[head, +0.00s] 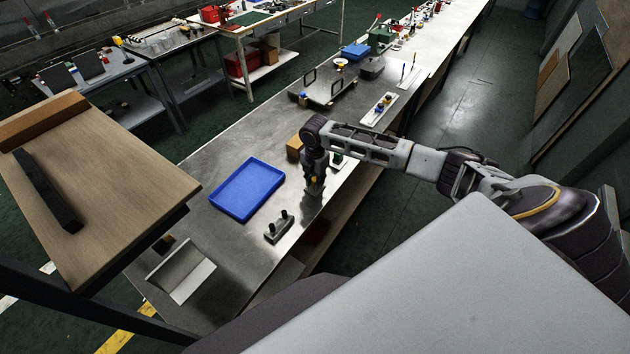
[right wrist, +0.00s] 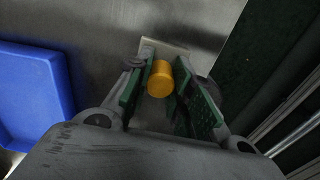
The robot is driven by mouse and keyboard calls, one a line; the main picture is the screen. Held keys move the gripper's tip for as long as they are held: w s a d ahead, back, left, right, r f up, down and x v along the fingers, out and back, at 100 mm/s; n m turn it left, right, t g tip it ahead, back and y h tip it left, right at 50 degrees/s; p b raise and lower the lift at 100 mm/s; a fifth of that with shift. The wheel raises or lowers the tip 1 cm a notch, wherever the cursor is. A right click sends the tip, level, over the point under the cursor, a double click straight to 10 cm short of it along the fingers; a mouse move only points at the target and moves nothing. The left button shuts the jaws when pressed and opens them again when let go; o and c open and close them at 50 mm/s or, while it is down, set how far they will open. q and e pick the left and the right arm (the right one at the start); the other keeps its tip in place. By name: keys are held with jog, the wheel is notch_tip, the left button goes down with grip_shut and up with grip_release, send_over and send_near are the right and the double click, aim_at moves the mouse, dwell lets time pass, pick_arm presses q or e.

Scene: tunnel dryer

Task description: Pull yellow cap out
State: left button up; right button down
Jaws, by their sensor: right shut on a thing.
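The yellow cap (right wrist: 160,78) is a small smooth cylinder between the green-padded fingers of my right gripper (right wrist: 164,82) in the right wrist view. The gripper is shut on it. A pale block or plate (right wrist: 173,50) shows just behind the cap; I cannot tell whether the cap still touches it. In the head view my right gripper (head: 314,184) points down over the near right edge of the metal table, with a bit of yellow at its tips. My left gripper is not in view.
A blue tray (head: 247,189) lies left of the gripper on the metal table (head: 210,245). A grey block with two black pegs (head: 279,227) stands nearer. An orange-brown box (head: 294,147) is just behind the gripper. Bare metal lies between tray and gripper.

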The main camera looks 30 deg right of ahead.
jog(key=shift+r, duration=1.5)
dwell(0.9)
jog(key=shift+r, duration=1.8)
jog(key=shift+w, duration=0.15)
